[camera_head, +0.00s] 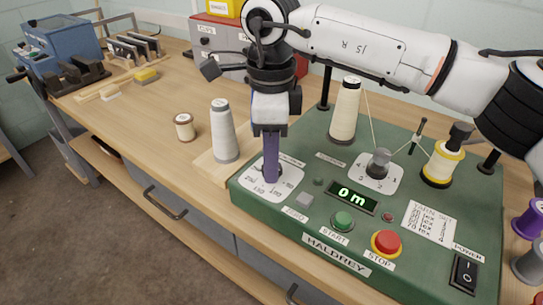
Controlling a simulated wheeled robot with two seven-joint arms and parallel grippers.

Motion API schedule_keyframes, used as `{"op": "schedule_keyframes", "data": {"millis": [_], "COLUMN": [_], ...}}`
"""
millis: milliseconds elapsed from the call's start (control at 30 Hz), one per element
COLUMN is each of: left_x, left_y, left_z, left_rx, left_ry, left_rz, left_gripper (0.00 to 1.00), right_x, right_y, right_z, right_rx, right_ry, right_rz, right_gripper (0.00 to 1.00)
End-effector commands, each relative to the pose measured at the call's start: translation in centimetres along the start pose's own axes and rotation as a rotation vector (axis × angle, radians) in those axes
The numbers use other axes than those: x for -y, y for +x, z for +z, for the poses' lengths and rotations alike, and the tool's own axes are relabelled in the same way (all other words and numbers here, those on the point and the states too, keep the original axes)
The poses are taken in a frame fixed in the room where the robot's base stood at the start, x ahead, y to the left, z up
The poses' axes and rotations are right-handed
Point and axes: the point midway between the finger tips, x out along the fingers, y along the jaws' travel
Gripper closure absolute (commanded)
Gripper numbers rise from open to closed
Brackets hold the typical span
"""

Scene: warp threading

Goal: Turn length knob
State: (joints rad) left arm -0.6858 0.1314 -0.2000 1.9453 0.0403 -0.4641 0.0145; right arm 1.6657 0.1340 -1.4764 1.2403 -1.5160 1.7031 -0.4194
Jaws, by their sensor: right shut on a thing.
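The green HALDREY winding machine (300,215) stands at the right of the bench. Its white length dial plate (262,192) is at the machine's left corner, partly covered by my right gripper (271,176). My right gripper points down from above, its fingers low over the dial plate and shut on the length knob. The knob is mostly hidden behind the fingers. The green display (353,199) reads "0 m". A second knob (379,162) sits on a white dial further right. My left gripper is not in view.
A grey-white thread cone (224,133) stands close left of my right gripper, with a small brown spool (184,127) beyond. A cream cone (345,111) stands on the machine's back. START (342,221) and red STOP (386,243) buttons are nearby. The bench's middle left is clear.

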Motion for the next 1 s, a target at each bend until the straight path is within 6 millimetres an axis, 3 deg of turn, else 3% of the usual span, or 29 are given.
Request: {"op": "schedule_keyframes", "data": {"millis": [467, 500, 600, 867, 1000], "left_x": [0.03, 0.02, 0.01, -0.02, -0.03], "left_y": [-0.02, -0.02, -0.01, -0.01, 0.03], "left_z": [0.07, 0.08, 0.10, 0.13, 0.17], "left_rx": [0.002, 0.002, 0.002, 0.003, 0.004], "left_ry": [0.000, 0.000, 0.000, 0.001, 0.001], "left_rz": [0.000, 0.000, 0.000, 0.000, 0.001], "left_gripper": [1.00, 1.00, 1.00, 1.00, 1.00], "right_x": [0.08, 0.08, 0.07, 0.03, 0.10], "right_y": [-0.16, -0.16, -0.14, -0.09, -1.02], "right_z": [0.04, 0.03, 0.03, 0.02, 0.02], "right_rx": [0.003, 0.003, 0.002, 0.001, 0.002], "right_ry": [-0.013, -0.013, -0.013, -0.012, -0.011], "right_rz": [-0.003, -0.003, -0.003, -0.001, -0.003], "right_gripper": [0.93, 0.65, 0.52, 0.52, 0.52]}}
